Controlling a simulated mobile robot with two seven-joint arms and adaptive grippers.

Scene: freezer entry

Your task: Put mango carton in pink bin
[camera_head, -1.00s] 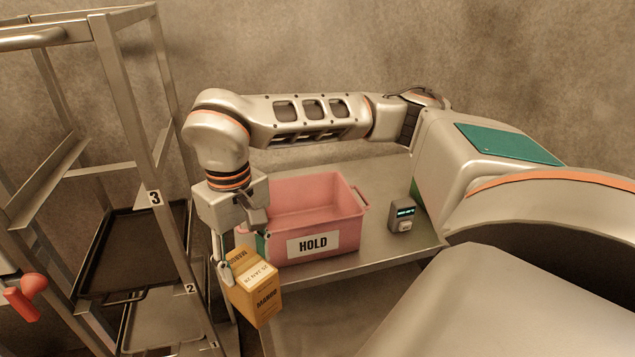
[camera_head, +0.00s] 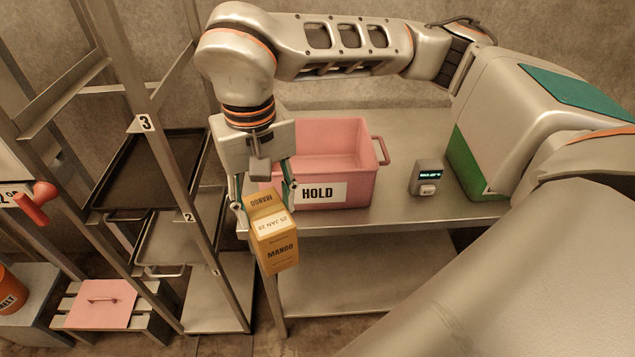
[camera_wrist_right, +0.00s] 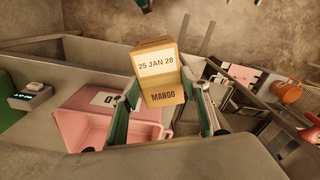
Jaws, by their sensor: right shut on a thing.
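The mango carton (camera_head: 276,243) is orange-yellow, with a MANGO print and a white 25 JAN 28 label. My right gripper (camera_head: 262,200) is shut on it and holds it tilted, in front of the steel table's front left edge. The right wrist view shows the carton (camera_wrist_right: 162,97) between the two fingers of the gripper (camera_wrist_right: 172,108). The pink bin (camera_head: 358,188), labelled HOLD, stands on the table just behind and right of the carton. It is open at the top, and what I see of its inside looks empty.
The steel table (camera_head: 400,208) carries a small grey device (camera_head: 427,176) with a lit display, right of the bin. A pink lid-like panel (camera_head: 100,303) and an orange container (camera_head: 10,290) sit low at the left.

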